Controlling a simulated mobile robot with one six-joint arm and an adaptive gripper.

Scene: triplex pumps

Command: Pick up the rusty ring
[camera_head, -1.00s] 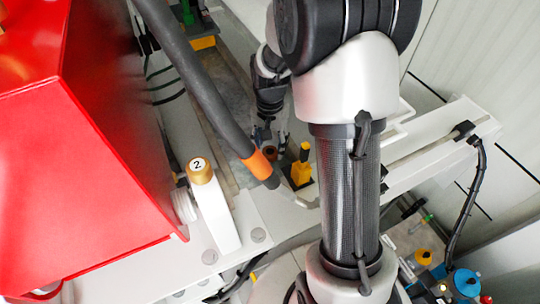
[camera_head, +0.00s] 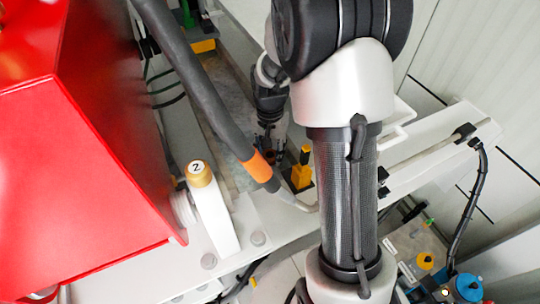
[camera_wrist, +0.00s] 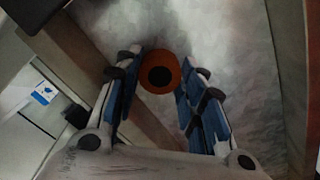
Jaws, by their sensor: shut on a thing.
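The rusty ring (camera_wrist: 160,73) is orange-brown with a dark round hole. In the wrist view it sits between the fingertips of my gripper (camera_wrist: 159,80), which is shut on it. Grey, mottled floor shows behind the ring. In the head view my gripper (camera_head: 270,138) points down behind the dark hose with the orange band. It is small and partly hidden there, and I cannot clearly make out the ring in that view.
A dark hose (camera_head: 205,98) with an orange band runs close to my gripper. A yellow-and-black part (camera_head: 301,172) stands just right of it. A red housing (camera_head: 80,170) fills the left. A white beam (camera_head: 440,150) lies at right.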

